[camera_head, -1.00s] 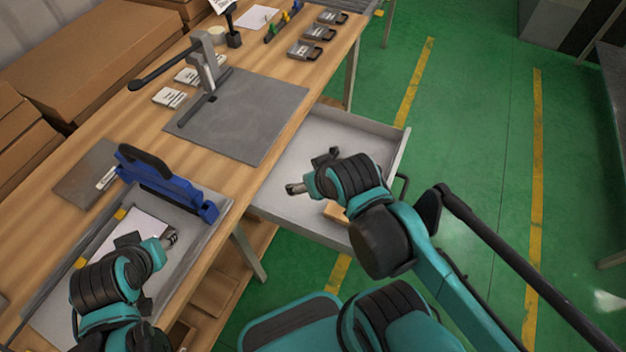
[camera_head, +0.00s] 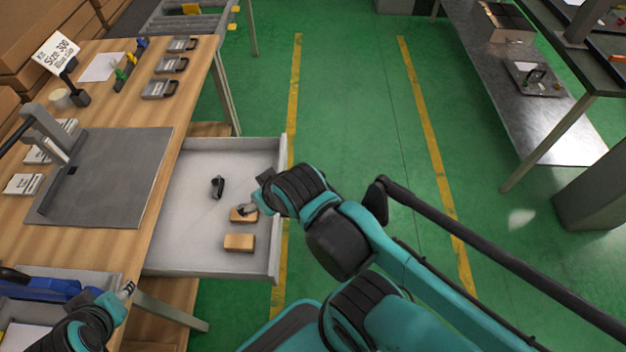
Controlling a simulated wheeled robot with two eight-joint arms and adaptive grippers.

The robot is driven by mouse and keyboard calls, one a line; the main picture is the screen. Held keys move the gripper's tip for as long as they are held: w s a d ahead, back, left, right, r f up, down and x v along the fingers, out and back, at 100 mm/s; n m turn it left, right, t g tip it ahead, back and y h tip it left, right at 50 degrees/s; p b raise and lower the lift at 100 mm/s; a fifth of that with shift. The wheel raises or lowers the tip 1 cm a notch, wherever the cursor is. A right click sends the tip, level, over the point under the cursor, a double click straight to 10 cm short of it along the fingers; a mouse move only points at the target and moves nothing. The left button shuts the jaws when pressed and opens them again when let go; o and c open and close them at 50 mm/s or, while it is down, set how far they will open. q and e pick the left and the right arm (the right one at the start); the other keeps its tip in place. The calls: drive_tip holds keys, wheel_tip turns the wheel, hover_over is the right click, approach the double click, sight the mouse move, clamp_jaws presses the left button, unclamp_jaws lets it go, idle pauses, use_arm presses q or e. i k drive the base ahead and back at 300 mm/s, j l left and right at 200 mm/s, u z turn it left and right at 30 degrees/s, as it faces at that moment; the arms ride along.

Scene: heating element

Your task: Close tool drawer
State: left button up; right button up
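The tool drawer (camera_head: 200,254) stands pulled out from the right side of the wooden workbench. Inside it lie a small black item (camera_head: 217,187) and two wooden-coloured blocks (camera_head: 239,242), the upper one partly covered by my gripper. My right gripper (camera_head: 249,208) appears over the drawer's right part, close to its front wall (camera_head: 279,190). I cannot tell if it touches anything, and its finger opening is unclear. My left gripper (camera_head: 127,289) is at the lower left, by the bench edge and the tray with a blue tool. Its fingers are too small to read.
The workbench (camera_head: 170,187) carries a grey plate (camera_head: 110,180) with a stand, labelled cards, and several grey cases (camera_head: 160,88). A blue tool (camera_head: 40,287) lies at lower left. Green floor (camera_head: 345,110) right of the drawer is clear. A metal table (camera_head: 540,110) stands far right.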

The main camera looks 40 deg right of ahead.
sight(186, 241)
drive_tip(key=l+z, duration=0.4)
drive_tip(key=l, duration=0.5)
drive_tip(key=z, duration=0.85)
